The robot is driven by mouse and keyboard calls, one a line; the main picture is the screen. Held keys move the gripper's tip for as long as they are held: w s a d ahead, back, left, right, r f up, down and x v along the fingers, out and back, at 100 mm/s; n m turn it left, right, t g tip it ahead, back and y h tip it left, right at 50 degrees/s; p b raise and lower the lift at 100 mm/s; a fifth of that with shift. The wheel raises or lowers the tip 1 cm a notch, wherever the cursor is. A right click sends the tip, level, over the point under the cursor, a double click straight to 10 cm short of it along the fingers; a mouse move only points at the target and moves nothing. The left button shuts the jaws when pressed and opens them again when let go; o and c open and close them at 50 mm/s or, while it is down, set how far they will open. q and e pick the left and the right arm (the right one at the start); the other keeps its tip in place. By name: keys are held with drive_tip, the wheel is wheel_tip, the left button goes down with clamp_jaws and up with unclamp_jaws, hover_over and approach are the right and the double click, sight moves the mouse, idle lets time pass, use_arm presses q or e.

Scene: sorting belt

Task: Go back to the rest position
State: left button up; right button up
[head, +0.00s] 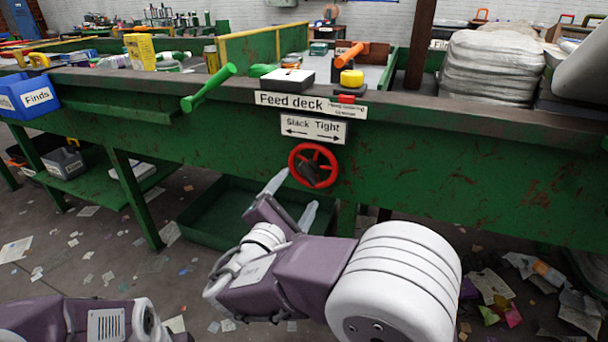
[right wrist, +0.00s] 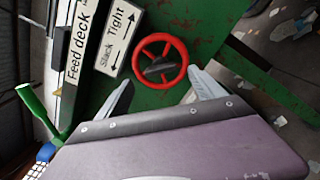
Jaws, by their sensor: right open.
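My right gripper (head: 292,198) is open and empty, in front of the green bench below the red handwheel (head: 313,166). In the right wrist view my right gripper's (right wrist: 160,95) two pale fingers stand apart, with the red handwheel (right wrist: 160,61) beyond and between them. The wheel looks clear of the fingers. My left arm shows only in part at the bottom left of the head view, and its gripper is out of the picture.
The green bench (head: 450,185) spans the view, with a Slack/Tight sign (head: 313,129) above the wheel. A green lever (head: 208,88) juts out from its front. A blue Finds bin (head: 28,97) hangs at left. Paper scraps litter the floor.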

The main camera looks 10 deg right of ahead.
drive_tip(key=shift+v, duration=1)
